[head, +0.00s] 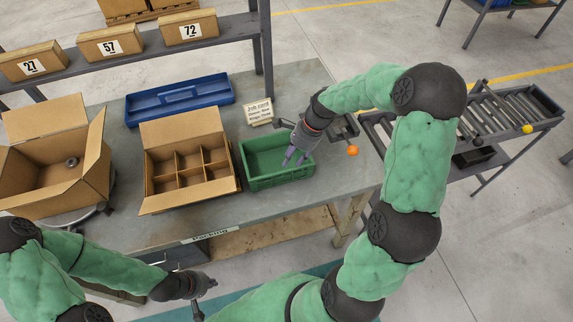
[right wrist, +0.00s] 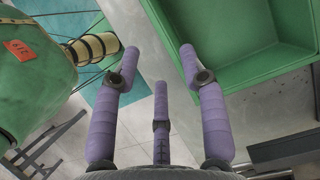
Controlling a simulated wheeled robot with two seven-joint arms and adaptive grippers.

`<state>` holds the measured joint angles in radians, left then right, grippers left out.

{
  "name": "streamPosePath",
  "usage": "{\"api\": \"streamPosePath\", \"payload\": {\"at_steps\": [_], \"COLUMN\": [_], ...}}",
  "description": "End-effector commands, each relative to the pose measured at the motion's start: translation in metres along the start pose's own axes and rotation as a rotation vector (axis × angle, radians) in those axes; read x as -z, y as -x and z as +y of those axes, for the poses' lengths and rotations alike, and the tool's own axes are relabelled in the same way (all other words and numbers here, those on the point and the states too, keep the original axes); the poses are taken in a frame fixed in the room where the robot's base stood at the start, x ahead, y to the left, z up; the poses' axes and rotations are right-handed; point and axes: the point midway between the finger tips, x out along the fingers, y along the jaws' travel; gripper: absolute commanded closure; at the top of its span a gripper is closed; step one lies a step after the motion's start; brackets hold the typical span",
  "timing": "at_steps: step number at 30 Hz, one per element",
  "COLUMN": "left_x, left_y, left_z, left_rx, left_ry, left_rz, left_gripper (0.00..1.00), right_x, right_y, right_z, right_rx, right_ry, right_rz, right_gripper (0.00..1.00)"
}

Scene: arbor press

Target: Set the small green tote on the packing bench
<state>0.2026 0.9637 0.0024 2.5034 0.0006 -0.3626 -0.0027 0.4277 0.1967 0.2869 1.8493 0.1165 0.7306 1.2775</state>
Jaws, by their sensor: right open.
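The small green tote (head: 262,183) sits upright and looks empty on the grey packing bench (head: 150,236), just right of the divided carton. My right gripper (head: 293,157) is open, with its purple fingers over the tote's right part in the head view. In the right wrist view the tote (right wrist: 245,62) fills the upper right, and the spread fingers (right wrist: 158,68) hold nothing. One fingertip overlaps the tote's edge there; I cannot tell whether it touches. My left gripper (head: 204,297) looks open and empty, low in front of the bench.
A divided carton (head: 188,195), an open carton (head: 40,205), a blue tray (head: 180,101) and a job card (head: 258,112) are on the bench. Numbered boxes (head: 110,41) stand on a shelf behind. A roller conveyor (head: 490,112) lies to the right.

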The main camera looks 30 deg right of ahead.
Motion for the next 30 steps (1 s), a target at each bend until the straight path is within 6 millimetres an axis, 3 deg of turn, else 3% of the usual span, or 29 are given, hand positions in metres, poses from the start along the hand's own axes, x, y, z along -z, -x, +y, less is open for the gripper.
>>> {"api": "streamPosePath", "payload": {"at_steps": [3,9,30], "left_x": [0.000,0.000,0.000], "left_y": [0.003,0.004,0.003], "left_z": [0.001,0.001,0.001], "left_rx": [0.000,0.000,0.000], "left_ry": [0.000,0.000,0.000], "left_rz": [0.000,0.000,0.000], "left_gripper": [1.00,1.00,1.00], "right_x": [0.000,0.000,0.000], "right_y": [0.018,0.030,0.031], "right_z": [0.000,0.000,0.000], "right_rx": [0.001,-0.001,-0.001], "right_ry": [-0.001,-0.001,-0.001], "right_rz": [0.000,0.000,0.000], "right_gripper": [0.57,0.57,0.57]}}
